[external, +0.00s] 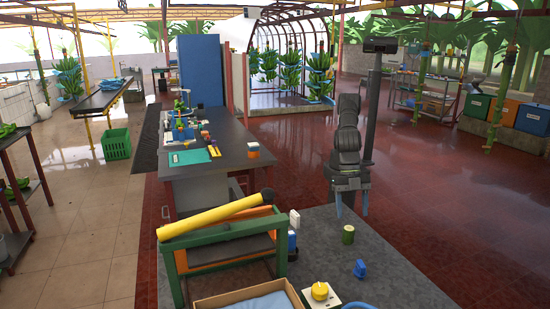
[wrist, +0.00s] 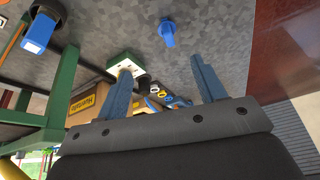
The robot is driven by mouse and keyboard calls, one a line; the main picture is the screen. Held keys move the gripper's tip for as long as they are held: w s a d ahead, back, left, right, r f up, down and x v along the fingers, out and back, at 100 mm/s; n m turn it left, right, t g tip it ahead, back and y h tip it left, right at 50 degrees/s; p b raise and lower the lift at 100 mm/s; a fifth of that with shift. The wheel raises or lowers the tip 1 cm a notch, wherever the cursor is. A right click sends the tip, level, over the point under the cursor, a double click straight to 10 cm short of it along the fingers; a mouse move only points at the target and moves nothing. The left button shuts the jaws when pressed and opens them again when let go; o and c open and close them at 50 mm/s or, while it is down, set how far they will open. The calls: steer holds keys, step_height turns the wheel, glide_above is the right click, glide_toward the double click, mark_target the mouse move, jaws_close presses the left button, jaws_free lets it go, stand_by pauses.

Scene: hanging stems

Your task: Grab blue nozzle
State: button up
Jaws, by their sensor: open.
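In the wrist view the nozzle (wrist: 167,32) is near the top middle, in plain sight beyond the fingertips. My gripper (external: 351,210) points down above the table, behind the nozzle in the external view. In the wrist view my gripper (wrist: 161,66) has its two blue fingers wide apart with nothing between them. The nozzle is apart from both fingers.
A white box with a yellow knob (external: 320,291) and a cardboard box (external: 250,298) are at the front. A blue-and-white bottle (external: 292,238) stands beside the green frame (external: 222,248) bearing a yellow tube (external: 215,214). The table's right side is clear.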

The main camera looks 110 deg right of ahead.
mark_target(359, 260)
steer(key=shift+n, duration=0.4)
steer(key=x, duration=0.4)
steer(key=s+x, duration=0.1)
steer(key=x, duration=0.3)
steer(key=a+x, duration=0.1)
steer(key=x, duration=0.3)
steer(key=shift+s+r, duration=0.1)
steer(key=shift+s, duration=0.1)
steer(key=shift+x, duration=2.85)
steer(key=shift+w+a, duration=0.1)
steer(key=c, duration=1)
